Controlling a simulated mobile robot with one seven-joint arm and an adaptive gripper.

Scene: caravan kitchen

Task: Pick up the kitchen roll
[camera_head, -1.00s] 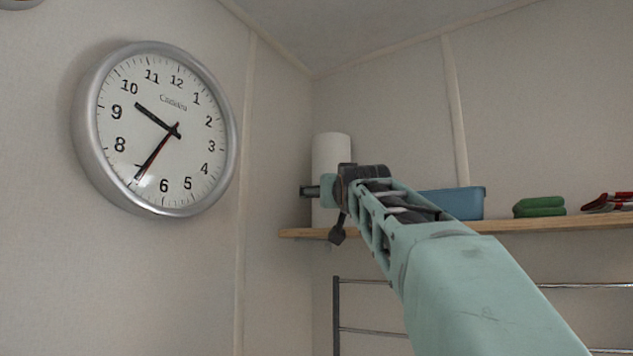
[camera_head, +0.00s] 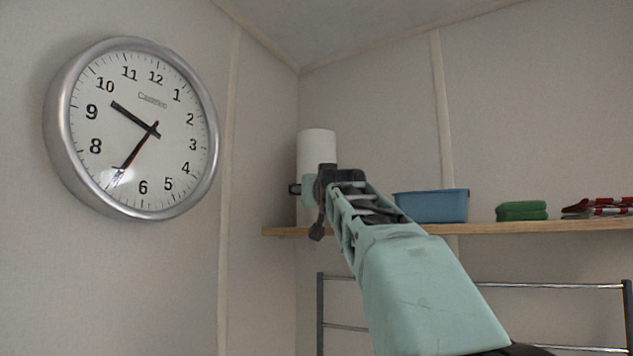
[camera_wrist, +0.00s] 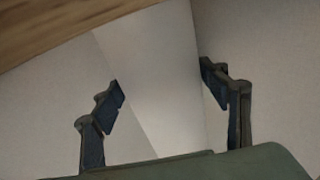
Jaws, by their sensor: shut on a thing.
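The white kitchen roll (camera_head: 316,150) is upright at the left end of the wooden shelf in the head view. My gripper (camera_head: 310,190) is in front of its lower half and hides part of it. In the wrist view the roll (camera_wrist: 150,60) fills the space between the two dark fingers of my gripper (camera_wrist: 163,84), one against each side. My gripper is shut on it. I cannot tell whether the roll's base touches the shelf.
The wooden shelf (camera_head: 540,226) also holds a blue box (camera_head: 432,206), green folded cloths (camera_head: 521,211) and red-handled items (camera_head: 598,208). A metal rack (camera_head: 550,286) is below. A large wall clock (camera_head: 132,128) hangs at left.

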